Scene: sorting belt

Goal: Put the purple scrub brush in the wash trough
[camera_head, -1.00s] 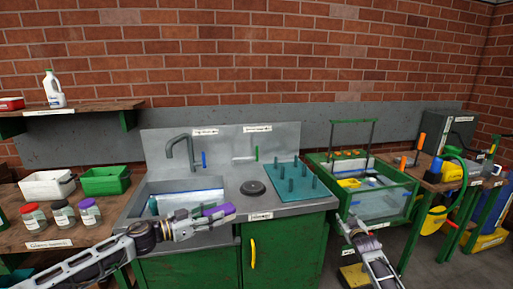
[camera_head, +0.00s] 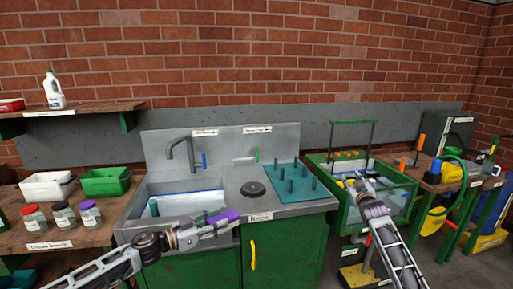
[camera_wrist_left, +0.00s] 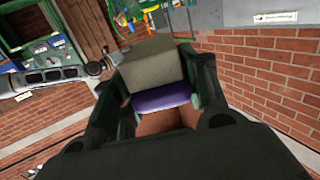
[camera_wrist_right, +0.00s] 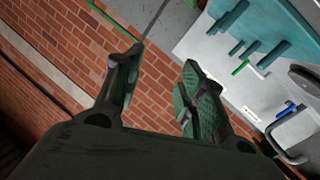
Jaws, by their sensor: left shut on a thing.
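The purple scrub brush (camera_head: 225,215) is held in my left gripper (camera_head: 212,226), in front of the sink's front edge. In the left wrist view the brush's purple part (camera_wrist_left: 160,100) lies between the fingers (camera_wrist_left: 158,108), with a grey-beige block (camera_wrist_left: 155,66) against it. The green-framed trough with clear walls (camera_head: 392,207), which looks like the wash trough, stands right of the sink cabinet. My right gripper (camera_head: 360,182) is over this trough, apart from the brush. In the right wrist view its fingers (camera_wrist_right: 160,88) are spread with nothing between them.
The sink basin (camera_head: 163,190) with its grey tap (camera_head: 181,150) is at centre left. A teal peg mat (camera_head: 291,184) and black round disc (camera_head: 252,189) are on the counter. A tall green frame (camera_head: 373,137) rises behind the trough. Jars and bins stand at left.

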